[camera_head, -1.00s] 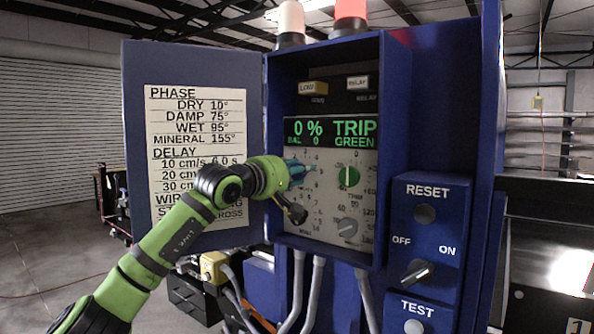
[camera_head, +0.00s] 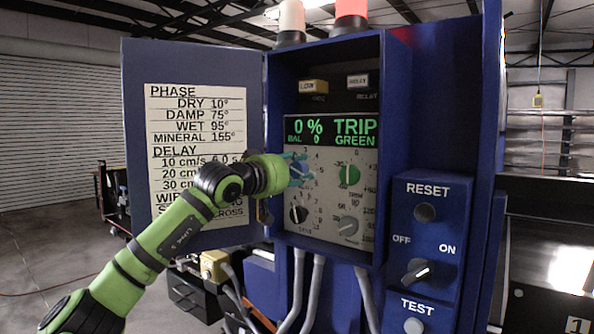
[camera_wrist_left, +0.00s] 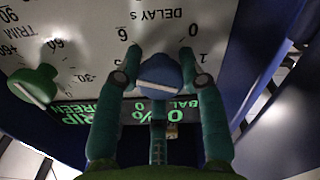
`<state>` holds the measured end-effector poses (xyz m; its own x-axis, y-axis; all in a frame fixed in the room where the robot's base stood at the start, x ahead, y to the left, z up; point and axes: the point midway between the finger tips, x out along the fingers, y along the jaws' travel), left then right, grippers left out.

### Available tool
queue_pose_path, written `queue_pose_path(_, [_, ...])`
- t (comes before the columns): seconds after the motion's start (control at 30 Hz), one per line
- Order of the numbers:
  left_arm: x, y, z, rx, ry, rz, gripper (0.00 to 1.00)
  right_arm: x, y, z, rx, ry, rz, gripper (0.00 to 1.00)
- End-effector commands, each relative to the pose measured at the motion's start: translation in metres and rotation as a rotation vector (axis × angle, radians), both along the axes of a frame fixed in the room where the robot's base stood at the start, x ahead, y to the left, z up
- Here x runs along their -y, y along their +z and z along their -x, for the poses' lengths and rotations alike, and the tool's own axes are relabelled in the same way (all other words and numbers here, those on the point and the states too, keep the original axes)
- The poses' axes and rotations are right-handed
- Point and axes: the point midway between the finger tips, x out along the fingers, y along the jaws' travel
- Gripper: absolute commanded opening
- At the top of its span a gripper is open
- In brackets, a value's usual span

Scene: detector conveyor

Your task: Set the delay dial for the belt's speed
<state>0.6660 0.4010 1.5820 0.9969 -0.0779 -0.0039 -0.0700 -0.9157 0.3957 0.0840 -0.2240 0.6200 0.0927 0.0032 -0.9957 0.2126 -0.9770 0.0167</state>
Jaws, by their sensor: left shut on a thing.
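The delay dial is a blue knob (camera_head: 297,170) at the upper left of the grey panel (camera_head: 325,228). My left gripper (camera_head: 296,171) is shut on this knob, one finger on each side; the fingers also show in the left wrist view (camera_wrist_left: 159,80). The fingers and wrist hide part of the dial's scale. The door card (camera_head: 195,160) lists "DELAY 10 cm/s 6.0 s"; my arm covers the other delay values. My right gripper is not in view.
A green knob (camera_head: 348,175) sits right of the dial, a black knob (camera_head: 298,214) below it, and a grey knob (camera_head: 348,226) at lower right. The lit display (camera_head: 330,130) reads "0 % TRIP". The blue cabinet's side walls frame the panel closely.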

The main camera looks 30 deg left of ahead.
Motion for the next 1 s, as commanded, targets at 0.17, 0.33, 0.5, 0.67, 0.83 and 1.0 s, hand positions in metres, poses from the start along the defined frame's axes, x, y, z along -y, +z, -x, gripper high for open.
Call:
queue_pose_path(0.17, [-0.0008, 0.0071, 0.0018, 0.028, 0.001, -0.149, 0.07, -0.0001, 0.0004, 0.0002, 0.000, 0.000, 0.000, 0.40])
queue_pose_path(0.33, [-0.0007, 0.0081, 0.0021, 0.039, 0.002, -0.266, 0.07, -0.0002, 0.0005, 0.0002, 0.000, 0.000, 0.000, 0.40])
queue_pose_path(0.5, [-0.0008, 0.0085, 0.0022, 0.046, 0.003, -0.348, 0.07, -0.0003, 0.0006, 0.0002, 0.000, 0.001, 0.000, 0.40])
queue_pose_path(0.67, [-0.0008, 0.0089, 0.0024, 0.051, 0.004, -0.396, 0.07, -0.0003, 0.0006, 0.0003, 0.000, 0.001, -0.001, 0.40])
queue_pose_path(0.83, [-0.0009, 0.0095, 0.0025, 0.053, 0.004, -0.418, 0.07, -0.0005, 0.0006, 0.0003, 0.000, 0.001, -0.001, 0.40])
queue_pose_path(1.0, [-0.0011, 0.0099, 0.0027, 0.054, 0.005, -0.423, 0.07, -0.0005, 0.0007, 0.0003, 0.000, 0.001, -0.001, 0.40])
